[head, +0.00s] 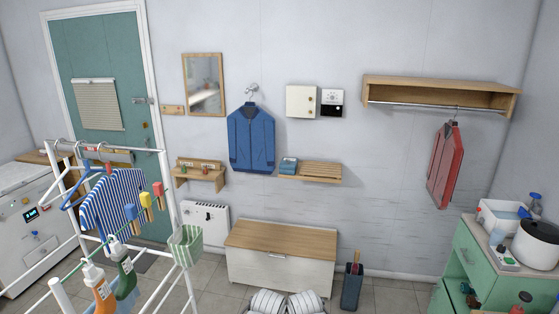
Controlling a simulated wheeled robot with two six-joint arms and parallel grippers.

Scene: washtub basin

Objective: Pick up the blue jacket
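The blue jacket (252,140) hangs upright on a hanger from a round wall hook (252,88), at the middle of the far wall in the head view. It is zipped up the front and has a dark collar. Its lower right edge is close to a small slatted wooden shelf (322,173); I cannot tell whether they touch.
A wooden-topped bench (283,238) stands below the jacket. A drying rack (120,150) with a striped shirt (112,200) fills the left front. A red jacket (442,165) hangs from the rail at right. A green cabinet (468,262) stands at right front. Floor shows around the bench.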

